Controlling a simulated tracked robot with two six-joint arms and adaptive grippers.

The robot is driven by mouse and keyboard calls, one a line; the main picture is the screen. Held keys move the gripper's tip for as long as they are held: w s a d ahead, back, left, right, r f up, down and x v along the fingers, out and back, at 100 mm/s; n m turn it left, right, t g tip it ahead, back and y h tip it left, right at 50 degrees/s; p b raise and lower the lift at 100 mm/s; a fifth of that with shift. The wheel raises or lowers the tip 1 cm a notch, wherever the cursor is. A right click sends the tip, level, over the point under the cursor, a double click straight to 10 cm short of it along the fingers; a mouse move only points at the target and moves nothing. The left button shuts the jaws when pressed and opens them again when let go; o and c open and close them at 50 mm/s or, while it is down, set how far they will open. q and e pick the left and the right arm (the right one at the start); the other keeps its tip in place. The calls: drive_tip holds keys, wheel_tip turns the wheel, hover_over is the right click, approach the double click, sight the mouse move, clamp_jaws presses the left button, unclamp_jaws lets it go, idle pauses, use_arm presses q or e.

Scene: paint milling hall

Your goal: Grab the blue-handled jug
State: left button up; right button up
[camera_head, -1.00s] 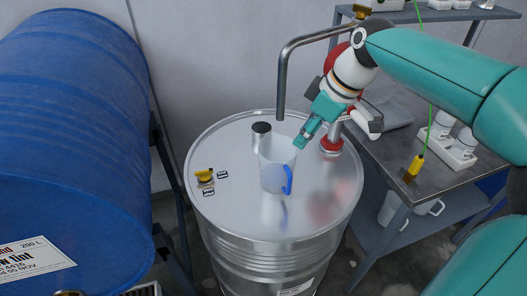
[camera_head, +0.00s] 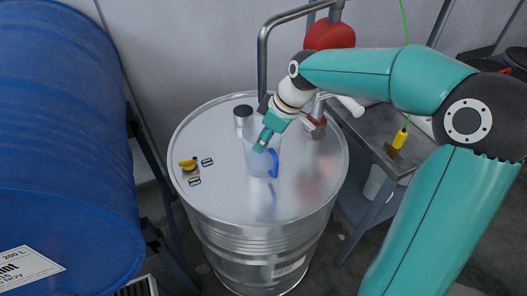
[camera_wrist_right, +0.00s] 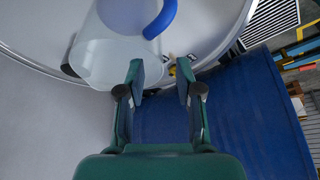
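The translucent jug (camera_head: 261,165) with its blue handle (camera_head: 274,163) stands upright on the steel drum's lid (camera_head: 225,195). In the right wrist view the jug (camera_wrist_right: 108,48) is at the upper left, with the blue handle (camera_wrist_right: 162,18) at the top. My right gripper (camera_head: 260,148) hangs over the jug in the head view and hides part of its rim. In the wrist view the right gripper's fingers (camera_wrist_right: 160,82) are apart with nothing between them; the jug is beside the left finger. I cannot tell whether they touch. My left gripper is not in view.
A short grey pipe stub (camera_head: 243,116) stands behind the jug, near a bent metal pipe (camera_head: 263,60). A yellow valve (camera_head: 188,163) sits at the lid's left. A large blue drum (camera_head: 65,130) lies left; a metal table (camera_head: 372,140) stands right. The lid's front is clear.

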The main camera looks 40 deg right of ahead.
drive_tip(key=p, duration=0.1)
hover_over(258, 165)
drive_tip(key=shift+w+f, duration=0.1)
drive_tip(key=shift+f, duration=2.35)
clamp_jaws()
drive_tip(key=shift+r, duration=0.1)
